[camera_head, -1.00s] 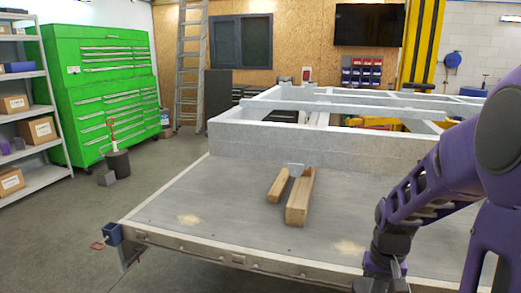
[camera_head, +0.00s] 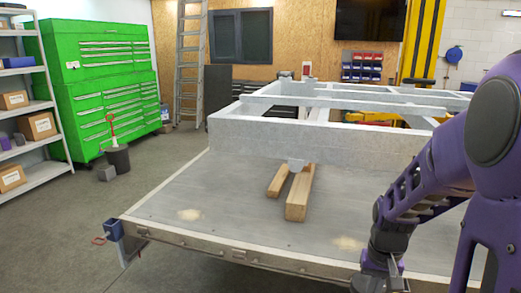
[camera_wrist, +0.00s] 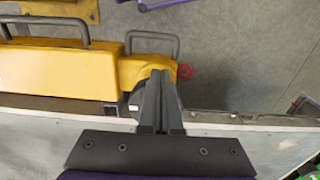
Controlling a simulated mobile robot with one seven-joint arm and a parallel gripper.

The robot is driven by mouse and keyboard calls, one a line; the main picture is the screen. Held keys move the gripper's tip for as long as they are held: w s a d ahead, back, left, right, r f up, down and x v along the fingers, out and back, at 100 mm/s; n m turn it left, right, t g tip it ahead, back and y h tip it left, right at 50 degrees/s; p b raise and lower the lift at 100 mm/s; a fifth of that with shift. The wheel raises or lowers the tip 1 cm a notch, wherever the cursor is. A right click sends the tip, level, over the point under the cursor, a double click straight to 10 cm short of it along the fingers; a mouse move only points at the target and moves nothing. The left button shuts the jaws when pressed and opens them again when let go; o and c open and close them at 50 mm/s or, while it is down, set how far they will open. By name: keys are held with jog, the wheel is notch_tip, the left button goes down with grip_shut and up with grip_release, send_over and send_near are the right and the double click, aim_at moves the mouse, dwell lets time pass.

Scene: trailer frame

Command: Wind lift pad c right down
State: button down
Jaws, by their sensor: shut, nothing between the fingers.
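In the wrist view my gripper (camera_wrist: 160,74) is shut, its two dark fingers together and empty. Its tips lie over the rounded end of a yellow lift arm (camera_wrist: 60,72), just left of a small red ring (camera_wrist: 184,71). A dark rounded part (camera_wrist: 127,98) shows beside the fingers under that end. It may belong to a lift pad, but I cannot tell whether it is pad c. The fingers hide part of it, and its height does not show. Contact cannot be told. In the head view my arm reaches down at the right, past the trailer's front edge.
The trailer deck (camera_head: 230,220) has two wooden blocks (camera_head: 298,195) and a grey frame (camera_head: 300,130) on it. Its pale edge (camera_wrist: 60,124) runs below the lift arm in the wrist view. A grey bar handle (camera_wrist: 152,38) stands by the lift arm.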

notch_tip(320, 180, up, 6)
jog(key=shift+f+p, duration=0.1)
jog(key=shift+p, duration=0.9)
